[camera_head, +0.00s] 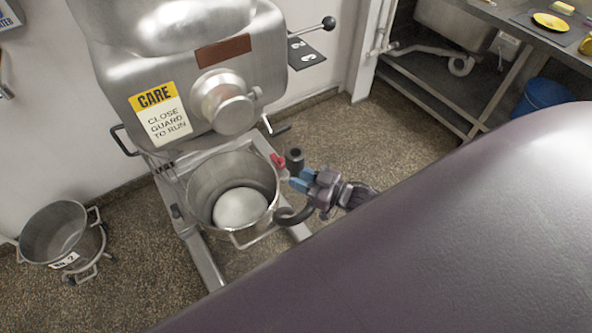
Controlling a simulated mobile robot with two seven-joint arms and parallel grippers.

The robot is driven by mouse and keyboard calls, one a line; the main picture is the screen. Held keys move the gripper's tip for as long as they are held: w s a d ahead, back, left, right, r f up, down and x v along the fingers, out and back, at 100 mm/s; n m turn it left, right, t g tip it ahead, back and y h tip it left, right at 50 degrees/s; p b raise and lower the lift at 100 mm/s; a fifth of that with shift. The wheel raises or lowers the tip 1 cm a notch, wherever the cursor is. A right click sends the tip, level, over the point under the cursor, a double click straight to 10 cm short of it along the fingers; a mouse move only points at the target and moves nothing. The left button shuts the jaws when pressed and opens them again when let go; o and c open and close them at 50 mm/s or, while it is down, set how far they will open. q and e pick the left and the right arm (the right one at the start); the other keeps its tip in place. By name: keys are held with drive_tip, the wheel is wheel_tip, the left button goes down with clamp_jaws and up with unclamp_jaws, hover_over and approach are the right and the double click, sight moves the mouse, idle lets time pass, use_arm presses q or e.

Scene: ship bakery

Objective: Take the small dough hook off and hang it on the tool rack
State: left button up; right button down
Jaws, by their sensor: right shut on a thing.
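My right gripper (303,180), with blue fingertips, is shut on the small dough hook (294,160). The hook is dark grey, with a round hub above the fingers and a curved end below them, beside the bowl's right rim. It is clear of the mixer head's front hub (228,103). The gripper hides the hook's middle. I cannot tell whether the hook touches the bowl. The mixer bowl (204,176) holds a pale round mass, apparently dough. My left gripper and the tool rack are not in view.
The mixer (110,75) stands against the wall, with a black-knobbed lever (328,23) at its right. A second bowl (50,232) stands on a wheeled base at left. A steel bench (440,97) and blue bin (541,95) are at the right. My arm covers the lower right.

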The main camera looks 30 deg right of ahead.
drive_tip(key=shift+v, duration=2.9)
drive_tip(key=shift+r, duration=0.1)
